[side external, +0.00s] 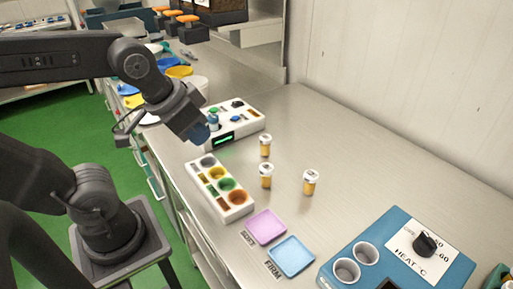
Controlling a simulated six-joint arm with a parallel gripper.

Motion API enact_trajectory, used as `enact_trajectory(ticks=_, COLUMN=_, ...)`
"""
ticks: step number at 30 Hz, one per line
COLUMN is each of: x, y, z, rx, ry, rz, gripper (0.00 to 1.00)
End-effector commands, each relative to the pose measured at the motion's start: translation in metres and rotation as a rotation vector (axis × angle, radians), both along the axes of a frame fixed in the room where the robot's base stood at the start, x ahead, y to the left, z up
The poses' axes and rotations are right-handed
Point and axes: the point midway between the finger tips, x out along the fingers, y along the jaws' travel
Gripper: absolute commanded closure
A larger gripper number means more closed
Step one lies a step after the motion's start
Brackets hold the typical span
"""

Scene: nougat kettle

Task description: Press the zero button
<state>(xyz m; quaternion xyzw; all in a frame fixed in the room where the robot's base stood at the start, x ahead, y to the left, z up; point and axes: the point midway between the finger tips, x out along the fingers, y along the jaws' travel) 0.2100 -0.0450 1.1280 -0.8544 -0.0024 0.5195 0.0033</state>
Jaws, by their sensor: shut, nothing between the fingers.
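A white device (250,121) with a green lit display (223,139) stands at the far middle of the steel table. A blue button (235,118) and a dark knob (237,104) show on its top. No zero label can be read at this size. A small vial with a green cap (213,112) stands at the device's left end. My gripper (201,133) points down at the device's left front corner, left of the display and the blue button. It is shut and empty. Its tip hides part of the device, and I cannot tell whether it touches.
A white tray with coloured cups (232,210) lies in front of the device. White-capped jars (265,145) stand to the right. A pink dish (266,226), a blue dish (291,256) and a blue heater (390,258) are nearer.

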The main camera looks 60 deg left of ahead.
Motion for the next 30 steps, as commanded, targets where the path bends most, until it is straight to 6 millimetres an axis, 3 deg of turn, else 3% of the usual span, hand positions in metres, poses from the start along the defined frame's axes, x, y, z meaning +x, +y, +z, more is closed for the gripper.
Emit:
enact_trajectory(ticks=8, x=0.061, y=0.034, z=0.031, rx=0.037, ry=0.120, rz=0.018, gripper=1.00)
enact_trajectory(ticks=15, x=0.126, y=0.087, z=0.043, rx=0.051, ry=0.246, rz=0.022, gripper=1.00)
enact_trajectory(ticks=24, x=0.191, y=0.173, z=0.028, rx=0.027, ry=0.394, rz=0.015, gripper=1.00)
enact_trajectory(ticks=30, x=0.212, y=0.218, z=0.011, rx=0.003, ry=0.455, rz=0.008, gripper=1.00)
